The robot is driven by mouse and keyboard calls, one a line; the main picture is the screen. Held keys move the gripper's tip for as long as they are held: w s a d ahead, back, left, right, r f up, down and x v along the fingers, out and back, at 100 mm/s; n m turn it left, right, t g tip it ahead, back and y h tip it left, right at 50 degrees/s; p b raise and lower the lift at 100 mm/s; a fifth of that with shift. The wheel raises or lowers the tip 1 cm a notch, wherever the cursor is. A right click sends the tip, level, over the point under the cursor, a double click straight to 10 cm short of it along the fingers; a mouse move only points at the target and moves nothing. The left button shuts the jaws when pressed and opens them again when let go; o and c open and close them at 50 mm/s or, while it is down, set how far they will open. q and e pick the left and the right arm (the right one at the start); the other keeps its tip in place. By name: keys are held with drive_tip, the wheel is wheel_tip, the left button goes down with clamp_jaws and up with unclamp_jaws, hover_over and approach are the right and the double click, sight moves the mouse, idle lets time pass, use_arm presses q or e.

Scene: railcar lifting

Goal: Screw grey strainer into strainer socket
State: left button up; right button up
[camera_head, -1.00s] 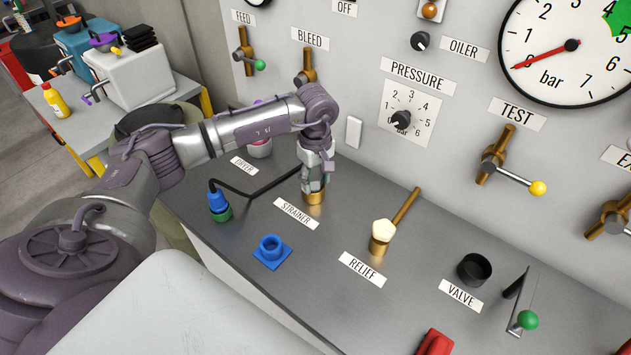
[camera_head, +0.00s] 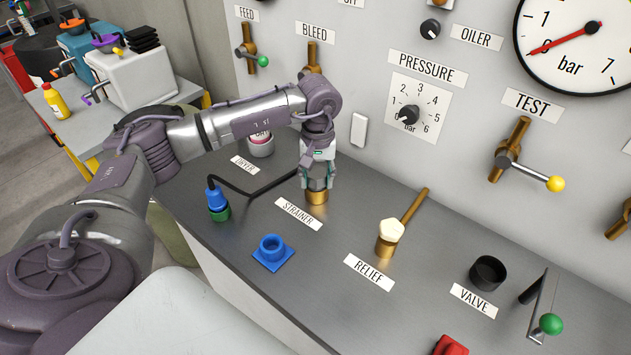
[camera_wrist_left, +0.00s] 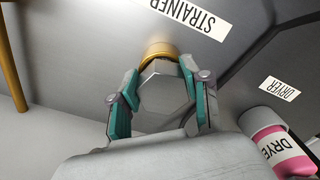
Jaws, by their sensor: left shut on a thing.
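The brass strainer socket (camera_head: 317,196) stands on the grey bench behind the STRAINER label (camera_head: 298,214). My left gripper (camera_head: 317,183) points straight down over it, its fingertips close to the socket's top. In the left wrist view the gripper (camera_wrist_left: 163,92) is shut on the grey strainer (camera_wrist_left: 166,92), which has a flat-sided grey head. The brass socket (camera_wrist_left: 160,48) shows just beyond the strainer. The strainer's lower end is hidden, so I cannot tell how deep it sits. My right gripper is in neither view.
A blue socket (camera_head: 272,248) stands in front of the label. A green-and-blue connector (camera_head: 217,203) with a black cable is to the left, the dryer (camera_head: 260,145) behind. The brass relief fitting (camera_head: 390,237) with its handle is to the right. The panel wall rises close behind.

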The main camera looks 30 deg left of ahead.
use_arm(q)
drive_tip(key=m+b, duration=0.2)
drive_tip(key=m, duration=0.1)
drive_tip(key=shift+w+d+r+m, duration=0.15)
drive_tip(key=shift+w+m, duration=0.15)
drive_tip(key=shift+r+m, duration=0.1)
drive_tip(key=shift+m, duration=0.4)
drive_tip(key=o, duration=0.7)
drive_tip(key=shift+o, duration=1.4)
drive_tip(key=shift+w+d, duration=0.1)
drive_tip(key=shift+w+d+f, duration=0.2)
drive_tip(key=shift+s+a, duration=0.1)
drive_tip(key=shift+s, duration=0.1)
